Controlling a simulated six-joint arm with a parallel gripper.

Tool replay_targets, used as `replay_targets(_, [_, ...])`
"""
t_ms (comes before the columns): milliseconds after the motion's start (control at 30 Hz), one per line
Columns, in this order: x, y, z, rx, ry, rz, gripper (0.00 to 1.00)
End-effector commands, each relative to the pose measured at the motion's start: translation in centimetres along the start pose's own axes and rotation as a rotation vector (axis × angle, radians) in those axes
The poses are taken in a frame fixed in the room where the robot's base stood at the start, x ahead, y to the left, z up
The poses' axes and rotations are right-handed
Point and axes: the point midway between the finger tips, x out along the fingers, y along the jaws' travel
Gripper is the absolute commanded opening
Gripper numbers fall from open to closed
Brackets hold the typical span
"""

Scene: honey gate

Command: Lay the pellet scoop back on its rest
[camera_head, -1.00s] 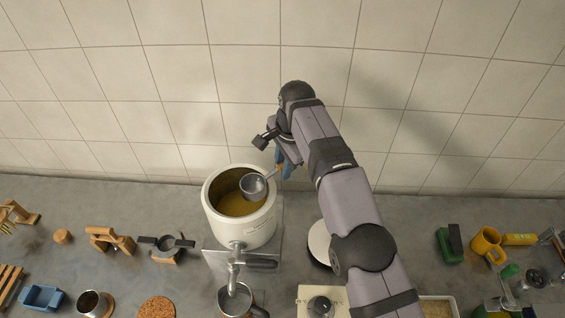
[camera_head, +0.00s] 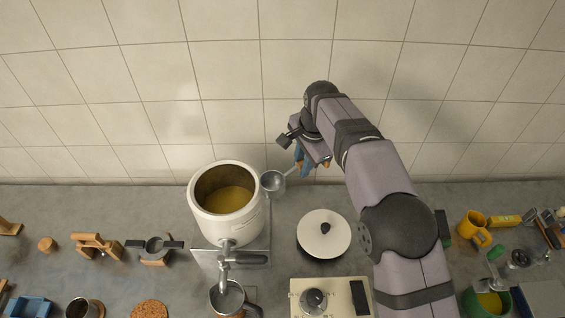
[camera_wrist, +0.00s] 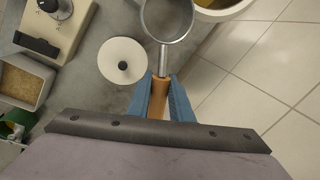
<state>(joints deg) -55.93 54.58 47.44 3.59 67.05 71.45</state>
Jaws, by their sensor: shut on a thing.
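The pellet scoop is a grey metal bowl (camera_head: 273,182) on a thin shaft with a wooden handle; the wrist view shows its bowl (camera_wrist: 167,20) and its handle (camera_wrist: 158,98). My gripper (camera_wrist: 160,84), with blue fingers, is shut on the handle. In the head view my gripper (camera_head: 301,162) is right of and behind the white pot (camera_head: 240,232). The scoop's bowl hangs just outside the pot's right rim and looks empty. I cannot tell for certain which object is the scoop's rest; two wooden stands, one (camera_head: 97,245) and another (camera_head: 156,258), stand left of the pot.
The pot holds yellow stuff and has a tap (camera_head: 226,262) over a metal jug (camera_head: 232,298). A white lid (camera_head: 313,248) with a black knob lies right of it. A cream scale-like box (camera_head: 345,290) is in front. A yellow mug (camera_head: 472,225) stands far right. The tiled wall is close behind.

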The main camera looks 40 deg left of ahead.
Motion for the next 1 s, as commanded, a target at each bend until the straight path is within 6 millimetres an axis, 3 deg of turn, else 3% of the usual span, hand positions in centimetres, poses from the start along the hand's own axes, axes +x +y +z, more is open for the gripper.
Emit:
replay_targets(33, [1.5, 0.8, -1.5, 0.018, 0.002, 0.004, 0.00])
replay_targets(367, [7.5, 6.5, -11.7, 0.136, 0.025, 0.004, 0.00])
replay_targets(700, [13.5, 16.4, -21.6, 0.291, 0.056, 0.004, 0.00])
replay_targets(1000, [17.3, 25.5, -26.9, 0.419, 0.083, 0.002, 0.00])
